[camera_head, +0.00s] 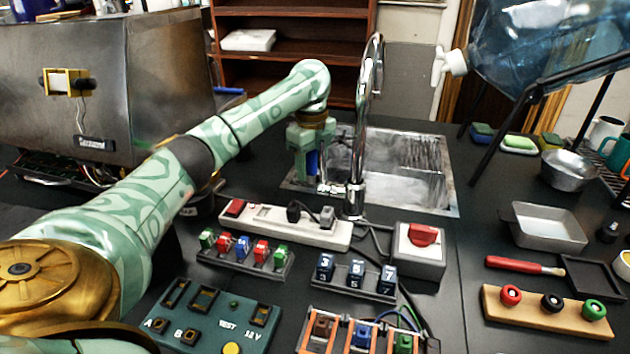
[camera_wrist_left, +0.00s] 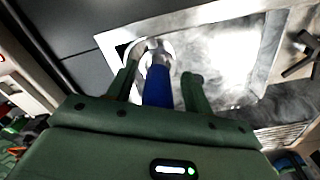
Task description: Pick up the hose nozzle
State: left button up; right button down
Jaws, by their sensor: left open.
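The hose nozzle (camera_wrist_left: 157,88) has a blue grip and a pale metal end, and it stands at the near edge of the sink beside the tap. In the head view a blue strip of the nozzle (camera_head: 313,162) shows at my left gripper (camera_head: 306,172), which points down there. In the left wrist view the two fingers of my left gripper (camera_wrist_left: 162,72) are apart, one on each side of the blue grip. I cannot tell whether either finger touches it. The nozzle's lower part is hidden. My right gripper is not in view.
The chrome tap (camera_head: 364,120) rises close to the right of my left gripper. The steel sink (camera_head: 425,175) lies behind it. A white power strip (camera_head: 285,226) and a box with a red switch (camera_head: 419,250) stand in front. A large water bottle (camera_head: 545,40) leans at upper right.

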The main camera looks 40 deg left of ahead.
pick_arm(q)
jog(key=shift+r, duration=0.2)
jog(key=shift+s+r, duration=0.1)
jog(key=shift+s, duration=0.05)
jog(key=shift+c, duration=1.2)
grip_shut()
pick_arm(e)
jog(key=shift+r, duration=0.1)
